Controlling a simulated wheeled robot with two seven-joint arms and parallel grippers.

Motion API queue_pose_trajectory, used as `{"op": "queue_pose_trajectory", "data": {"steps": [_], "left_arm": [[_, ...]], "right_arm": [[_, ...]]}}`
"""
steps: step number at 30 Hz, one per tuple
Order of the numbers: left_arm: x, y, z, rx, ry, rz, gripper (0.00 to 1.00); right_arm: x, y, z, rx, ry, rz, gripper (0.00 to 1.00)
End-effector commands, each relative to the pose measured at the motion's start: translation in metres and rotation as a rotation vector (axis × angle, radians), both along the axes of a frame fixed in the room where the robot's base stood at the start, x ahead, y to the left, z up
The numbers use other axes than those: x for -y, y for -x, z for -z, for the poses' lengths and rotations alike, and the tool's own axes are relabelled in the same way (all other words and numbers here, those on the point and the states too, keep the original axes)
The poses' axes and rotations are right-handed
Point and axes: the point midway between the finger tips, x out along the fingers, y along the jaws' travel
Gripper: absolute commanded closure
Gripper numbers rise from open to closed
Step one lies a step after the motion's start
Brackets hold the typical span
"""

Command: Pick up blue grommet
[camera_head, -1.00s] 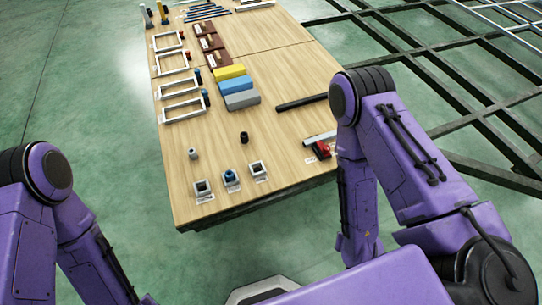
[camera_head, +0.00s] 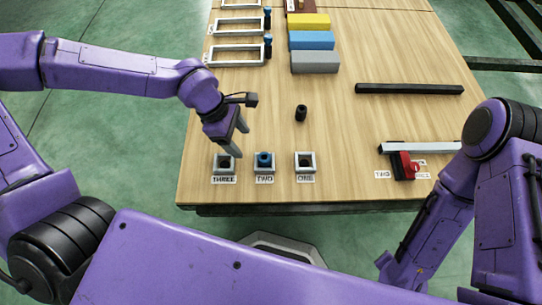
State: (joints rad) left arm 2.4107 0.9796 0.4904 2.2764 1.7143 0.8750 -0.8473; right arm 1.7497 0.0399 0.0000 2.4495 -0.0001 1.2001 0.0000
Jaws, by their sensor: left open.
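The blue grommet (camera_head: 264,157) sits in the middle one of three small square light-grey holders, the one labelled TWO (camera_head: 264,169), near the table's front edge. My left gripper (camera_head: 240,141) is open and empty, pointing down just left of the blue grommet, near the holder labelled THREE. Its two fingers appear apart from the grommet. My right arm comes in at the right, but its gripper is not in view.
Holder THREE (camera_head: 224,169) and holder ONE (camera_head: 304,169) flank the middle one. A black grommet (camera_head: 301,113) stands behind them. A red-and-black tool (camera_head: 404,166), a light bar (camera_head: 415,148) and a black bar (camera_head: 409,89) lie at right. Coloured blocks (camera_head: 312,40) stand farther back.

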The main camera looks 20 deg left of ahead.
Motion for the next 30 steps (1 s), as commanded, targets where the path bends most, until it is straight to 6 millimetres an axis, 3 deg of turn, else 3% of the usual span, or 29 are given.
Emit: {"op": "queue_pose_trajectory", "data": {"steps": [2, 19, 28, 30], "left_arm": [[0.007, -0.005, 0.002, 0.008, 0.039, -0.009, 0.33], [0.056, -0.012, 0.083, 0.003, 0.041, 0.003, 0.33], [0.058, -0.012, 0.085, 0.004, 0.043, -0.001, 0.33], [0.058, -0.012, 0.085, 0.004, 0.043, -0.001, 0.55]], "right_arm": [[0.0, 0.0, 0.01, 0.0, 0.0, 0.0, 0.57], [0.0, 0.0, 0.059, -0.001, -0.001, 0.0, 0.57], [0.0, 0.0, 0.059, 0.0, 0.0, 0.0, 0.57], [0.0, 0.0, 0.059, 0.0, 0.0, 0.0, 0.57]]}}
